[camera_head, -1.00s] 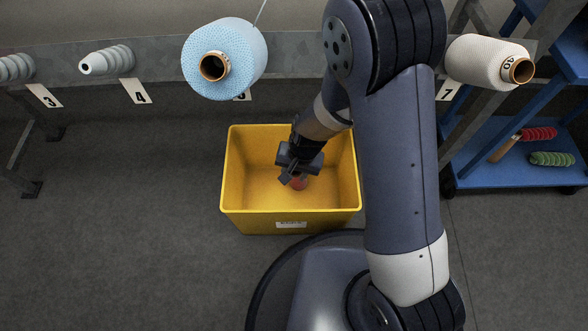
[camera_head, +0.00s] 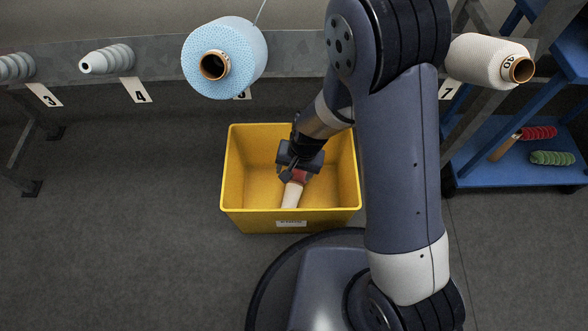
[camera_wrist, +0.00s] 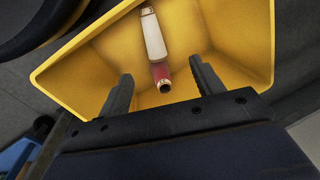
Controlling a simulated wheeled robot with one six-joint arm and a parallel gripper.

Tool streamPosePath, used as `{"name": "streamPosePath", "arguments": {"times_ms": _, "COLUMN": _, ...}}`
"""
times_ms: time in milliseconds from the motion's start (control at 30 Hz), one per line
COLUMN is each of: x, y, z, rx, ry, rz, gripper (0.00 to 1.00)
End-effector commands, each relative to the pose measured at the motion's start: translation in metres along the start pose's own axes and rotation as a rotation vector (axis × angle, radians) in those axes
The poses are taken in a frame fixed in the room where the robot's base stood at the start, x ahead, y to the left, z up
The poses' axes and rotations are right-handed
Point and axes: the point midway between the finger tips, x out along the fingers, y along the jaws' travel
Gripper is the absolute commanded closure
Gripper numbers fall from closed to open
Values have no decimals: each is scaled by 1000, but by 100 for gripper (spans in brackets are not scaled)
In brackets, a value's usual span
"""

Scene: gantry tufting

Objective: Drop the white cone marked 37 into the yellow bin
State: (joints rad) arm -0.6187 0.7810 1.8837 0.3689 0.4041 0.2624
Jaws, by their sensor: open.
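A slim white cone (camera_head: 292,195) with a dark red section at one end is inside the yellow bin (camera_head: 240,212), in front of my gripper. No number is readable on it. In the wrist view the cone (camera_wrist: 154,38) lies between and beyond the fingers, its red end towards me, apart from both fingers. My gripper (camera_head: 287,176) is down within the bin's opening. In the wrist view its fingers (camera_wrist: 161,72) are spread wide with nothing held. The wrist view also shows the bin's yellow rim (camera_wrist: 38,78).
A grey rail at the back carries a large blue cone (camera_head: 240,55), a white cone (camera_head: 470,62) and grey ribbed holders (camera_head: 112,58), with number tags. A blue shelf cart (camera_head: 510,172) with yarn stands at right. The floor left of the bin is clear.

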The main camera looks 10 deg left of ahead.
Motion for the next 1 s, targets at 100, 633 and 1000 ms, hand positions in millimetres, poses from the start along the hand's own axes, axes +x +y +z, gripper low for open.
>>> {"name": "streamPosePath", "arguments": {"times_ms": 100, "x": -27, "y": -1, "z": -1, "rx": 0, "ry": 3, "rz": -2, "gripper": 37}}
{"name": "streamPosePath", "arguments": {"times_ms": 633, "x": -100, "y": 0, "z": 0, "rx": 0, "ry": 1, "rz": 0, "gripper": 37}}
{"name": "streamPosePath", "arguments": {"times_ms": 1000, "x": -92, "y": 0, "z": 0, "rx": 0, "ry": -1, "rz": 1, "gripper": 37}}
